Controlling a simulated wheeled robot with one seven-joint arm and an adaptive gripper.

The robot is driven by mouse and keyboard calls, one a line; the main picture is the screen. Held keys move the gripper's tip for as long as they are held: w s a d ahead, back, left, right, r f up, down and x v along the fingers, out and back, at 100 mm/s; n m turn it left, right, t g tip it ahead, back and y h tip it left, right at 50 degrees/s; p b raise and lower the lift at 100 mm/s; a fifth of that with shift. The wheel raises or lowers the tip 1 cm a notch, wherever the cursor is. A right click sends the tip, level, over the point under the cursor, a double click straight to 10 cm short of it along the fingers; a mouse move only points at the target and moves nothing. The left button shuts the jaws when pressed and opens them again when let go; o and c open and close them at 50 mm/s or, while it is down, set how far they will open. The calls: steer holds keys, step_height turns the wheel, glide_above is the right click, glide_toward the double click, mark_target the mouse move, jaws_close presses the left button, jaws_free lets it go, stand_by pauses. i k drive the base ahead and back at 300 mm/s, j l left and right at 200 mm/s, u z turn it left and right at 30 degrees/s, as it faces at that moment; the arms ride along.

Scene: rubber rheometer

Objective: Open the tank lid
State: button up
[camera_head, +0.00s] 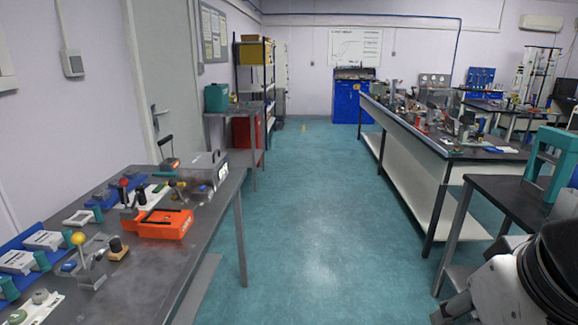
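I cannot make out for certain which thing is the tank or its lid. A grey metal box (207,172) with a dark front panel stands at the far end of the left bench; I cannot tell whether it has a lid. A green box-shaped container (216,97) stands on a small cart farther back on the left. White and black links of my arm show in the lower right corner. My gripper itself cannot be made out there.
The left bench (150,275) carries an orange case (165,224), a yellow-knobbed lever device (79,239) and several small tools. A long bench (425,135) and a dark table (508,196) with a teal frame (550,160) stand right. The green floor (315,210) between is clear.

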mark_target(197, 161)
steer(key=i+z, duration=0.15)
steer(key=i, duration=1.7)
steer(key=i+j+u, duration=0.15)
steer(key=i+u, duration=0.3)
steer(key=i+l+u, duration=0.1)
steer(key=i+u, duration=0.4)
steer(key=i, duration=0.15)
steer(key=i+l+u, duration=0.25)
steer(key=i+u, duration=0.2)
steer(key=i+l+u, duration=0.1)
steer(key=i+u, duration=0.2)
steer(key=u, duration=0.15)
